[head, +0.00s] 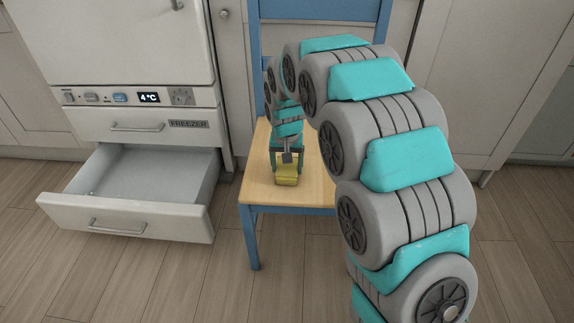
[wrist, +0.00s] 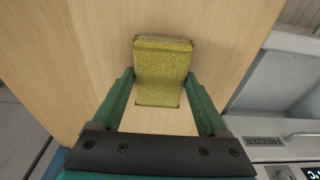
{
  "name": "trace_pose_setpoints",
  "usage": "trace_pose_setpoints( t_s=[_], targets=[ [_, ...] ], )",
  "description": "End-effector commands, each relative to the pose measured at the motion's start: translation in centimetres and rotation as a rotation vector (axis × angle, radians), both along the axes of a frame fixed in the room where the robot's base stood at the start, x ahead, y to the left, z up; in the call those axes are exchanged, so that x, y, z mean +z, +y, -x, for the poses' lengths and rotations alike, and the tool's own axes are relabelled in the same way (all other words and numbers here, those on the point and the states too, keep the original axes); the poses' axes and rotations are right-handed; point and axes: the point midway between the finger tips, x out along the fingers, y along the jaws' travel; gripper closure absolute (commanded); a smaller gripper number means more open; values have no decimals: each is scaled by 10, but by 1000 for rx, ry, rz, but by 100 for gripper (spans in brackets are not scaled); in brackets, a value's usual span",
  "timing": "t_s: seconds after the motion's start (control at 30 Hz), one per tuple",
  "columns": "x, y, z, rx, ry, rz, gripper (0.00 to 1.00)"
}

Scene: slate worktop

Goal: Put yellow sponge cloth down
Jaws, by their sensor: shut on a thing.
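The yellow sponge cloth (head: 287,174) is at the wooden seat of the blue chair (head: 257,193), near its front part. In the wrist view the sponge cloth (wrist: 160,78) lies between the two green fingers, with the pale wood of the seat (wrist: 227,45) behind it. My gripper (head: 287,163) points down over the seat and is shut on the cloth; it also shows in the wrist view (wrist: 160,82). Whether the cloth touches the seat or hangs just above it I cannot tell.
An open, empty-looking freezer drawer (head: 125,217) juts out left of the chair. The fridge (head: 115,45) stands behind it. The chair's backrest (head: 330,12) rises at the rear of the seat. The seat around the cloth looks clear.

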Motion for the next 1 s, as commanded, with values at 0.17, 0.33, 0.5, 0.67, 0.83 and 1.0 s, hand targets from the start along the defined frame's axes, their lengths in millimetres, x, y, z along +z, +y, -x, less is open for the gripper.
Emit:
trace_pose_setpoints(
  t_s=[0.17,0.33,0.5,0.67,0.83,1.0],
  targets=[
    [-2,0,0,0,1,0,68],
    [-3,0,0,0,0,0,9],
    [-3,0,0,0,1,0,0],
    [-2,0,0,0,0,0,0],
    [12,0,1,0,-4,-2,0],
    [44,1,6,-1,-5,-2,0]
  ],
)
